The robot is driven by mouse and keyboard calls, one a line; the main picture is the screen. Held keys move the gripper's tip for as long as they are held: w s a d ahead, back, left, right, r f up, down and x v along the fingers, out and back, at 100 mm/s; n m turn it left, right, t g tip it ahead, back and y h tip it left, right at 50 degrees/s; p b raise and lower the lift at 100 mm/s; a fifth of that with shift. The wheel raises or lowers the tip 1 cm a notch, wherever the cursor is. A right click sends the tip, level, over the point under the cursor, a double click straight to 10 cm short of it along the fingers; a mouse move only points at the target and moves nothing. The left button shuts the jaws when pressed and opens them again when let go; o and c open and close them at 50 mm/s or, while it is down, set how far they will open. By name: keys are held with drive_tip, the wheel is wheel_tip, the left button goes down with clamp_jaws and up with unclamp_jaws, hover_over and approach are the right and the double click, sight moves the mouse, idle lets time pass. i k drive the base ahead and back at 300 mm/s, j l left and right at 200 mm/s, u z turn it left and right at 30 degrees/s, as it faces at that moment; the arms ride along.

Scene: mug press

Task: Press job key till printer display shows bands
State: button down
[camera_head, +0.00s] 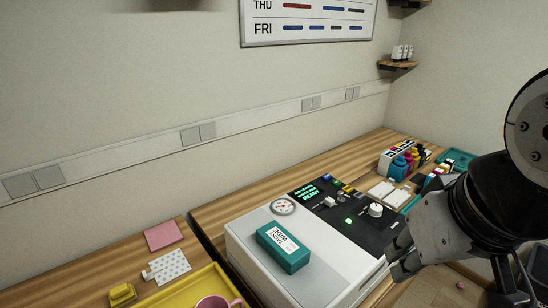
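The printer (240,238) is a white machine with a dark control panel (362,230) at its back right. Its display (309,192) shows lines of cyan text, the larger one seeming to read READY; I see no bands on it. A row of small coloured keys (337,183) runs beside the display; their labels are too small to read, so I cannot tell which is the job key. My gripper (394,262) is at the panel's right front edge, apart from the keys. Its fingers are seen from the side and partly overlap, so their opening is unclear. It holds nothing visible.
A teal box (284,246) lies on the printer lid beside a round gauge (283,207). A white knob (376,210) and a lit green button (349,221) are on the panel. Ink bottles (400,166) stand behind right. A yellow tray (205,283) with a pink mug (213,302) is front left.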

sight(327, 177)
drive_tip(key=l+u, duration=0.1)
drive_tip(key=l, duration=0.35)
drive_tip(key=i+l+u, duration=0.15)
drive_tip(key=l, duration=0.3)
drive_tip(key=i+l+u, duration=0.2)
drive_tip(key=l, duration=0.25)
drive_tip(key=i+l+u, duration=0.15)
drive_tip(key=l, duration=0.3)
drive_tip(key=l+u, duration=0.2)
drive_tip(key=l, duration=0.3)
drive_tip(key=i+l+u, duration=0.15)
drive_tip(key=l, duration=0.35)
drive_tip(key=i+l+u, duration=0.1)
drive_tip(key=l, duration=0.7)
drive_tip(key=i+u, duration=0.05)
